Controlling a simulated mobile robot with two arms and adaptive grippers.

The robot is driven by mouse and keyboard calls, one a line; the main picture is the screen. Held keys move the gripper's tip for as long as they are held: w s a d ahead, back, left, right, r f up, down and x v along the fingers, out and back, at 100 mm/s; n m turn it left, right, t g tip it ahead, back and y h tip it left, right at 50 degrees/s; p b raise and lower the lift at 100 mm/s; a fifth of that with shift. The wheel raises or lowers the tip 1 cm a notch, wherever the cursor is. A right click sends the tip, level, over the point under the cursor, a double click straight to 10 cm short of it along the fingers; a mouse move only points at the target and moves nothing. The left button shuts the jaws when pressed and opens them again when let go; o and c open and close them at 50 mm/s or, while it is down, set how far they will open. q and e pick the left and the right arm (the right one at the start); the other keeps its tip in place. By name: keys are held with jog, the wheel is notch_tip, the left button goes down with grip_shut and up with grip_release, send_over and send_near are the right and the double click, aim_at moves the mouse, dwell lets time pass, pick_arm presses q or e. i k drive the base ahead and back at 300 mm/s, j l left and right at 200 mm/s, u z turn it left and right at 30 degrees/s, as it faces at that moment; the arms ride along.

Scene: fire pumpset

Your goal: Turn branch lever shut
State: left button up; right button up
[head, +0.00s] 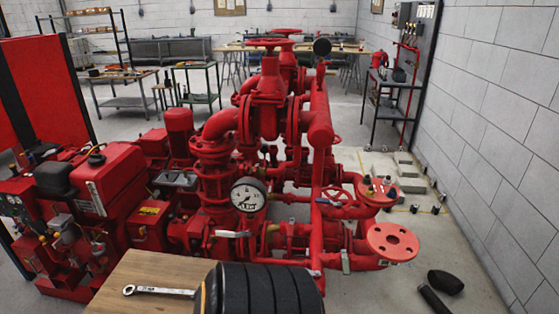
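The red pumpset (265,150) fills the middle of the head view, with pipes, flanges and valves. Several small levers show on it, and I cannot tell which is the branch lever. A silver lever (232,234) lies roughly level, below and left of the pressure gauge (248,195). Another pale lever (345,262) points down on the low pipe at the right, left of the open round flange (392,242). A small red handwheel (336,196) sits above that pipe. Neither gripper shows in the view, so nothing is seen touching the levers.
A wooden tabletop (140,280) with a wrench (158,291) lies at the front. A black ribbed object (262,289) hides part of the pumpset's lower front. Black pieces (445,282) lie on the floor at right. The floor between pumpset and block wall (490,110) is partly clear.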

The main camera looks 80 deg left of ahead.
aim_at(316, 200)
jog(key=u, duration=2.1)
jog(key=i+j, duration=0.1)
